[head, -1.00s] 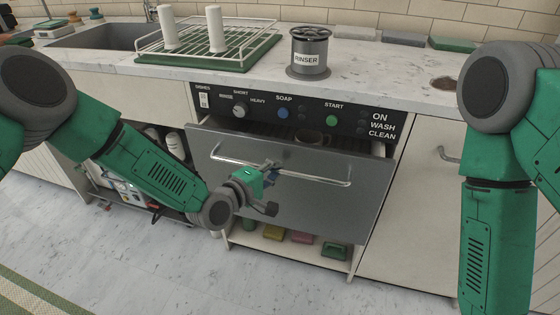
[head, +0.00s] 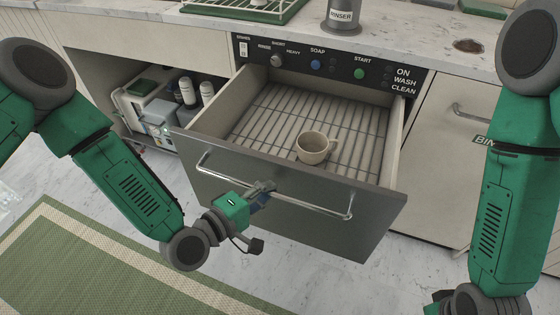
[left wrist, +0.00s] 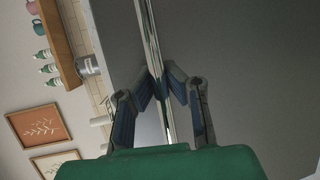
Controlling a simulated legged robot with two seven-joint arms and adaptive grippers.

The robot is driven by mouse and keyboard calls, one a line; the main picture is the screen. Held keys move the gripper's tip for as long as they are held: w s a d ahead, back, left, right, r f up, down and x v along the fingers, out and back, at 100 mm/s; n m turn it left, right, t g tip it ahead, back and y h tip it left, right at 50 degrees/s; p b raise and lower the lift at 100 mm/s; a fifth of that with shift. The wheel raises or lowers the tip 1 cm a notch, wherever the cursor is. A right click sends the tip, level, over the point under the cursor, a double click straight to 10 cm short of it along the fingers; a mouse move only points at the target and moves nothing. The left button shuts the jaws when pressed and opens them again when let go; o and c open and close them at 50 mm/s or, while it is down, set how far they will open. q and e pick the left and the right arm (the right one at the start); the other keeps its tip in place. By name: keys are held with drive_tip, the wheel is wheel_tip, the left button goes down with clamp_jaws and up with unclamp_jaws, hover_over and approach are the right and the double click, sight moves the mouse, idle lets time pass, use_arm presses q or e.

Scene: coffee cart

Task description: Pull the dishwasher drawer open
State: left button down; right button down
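The dishwasher drawer (head: 290,207) is pulled well out from under its control panel (head: 325,65). It has a grey front and a slatted rack inside. A single beige mug (head: 311,149) stands upright in it. My left gripper (head: 262,190) is at the left part of the drawer's bar handle (head: 310,207). In the left wrist view its two fingers (left wrist: 162,88) close around the shiny bar (left wrist: 150,45) from both sides. My right arm comes down at the right edge of the head view; its gripper is out of the picture.
An open shelf at left holds white bottles (head: 187,92) and a boxy machine (head: 150,110). A rinser (head: 342,15) stands on the counter. A cabinet labelled BIN (head: 455,150) is to the right.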

use_arm(q)
drive_tip(key=s+a+p, duration=0.1)
drive_tip(key=s+a, duration=0.1)
drive_tip(key=s, duration=0.5)
drive_tip(key=shift+s+a+f, duration=0.15)
drive_tip(key=shift+s+a, duration=0.05)
drive_tip(key=shift+s, duration=0.1)
drive_tip(key=c, duration=1.6)
unclamp_jaws()
drive_tip(key=shift+w, duration=0.1)
drive_tip(key=v, duration=1.2)
drive_tip(key=shift+f, duration=0.1)
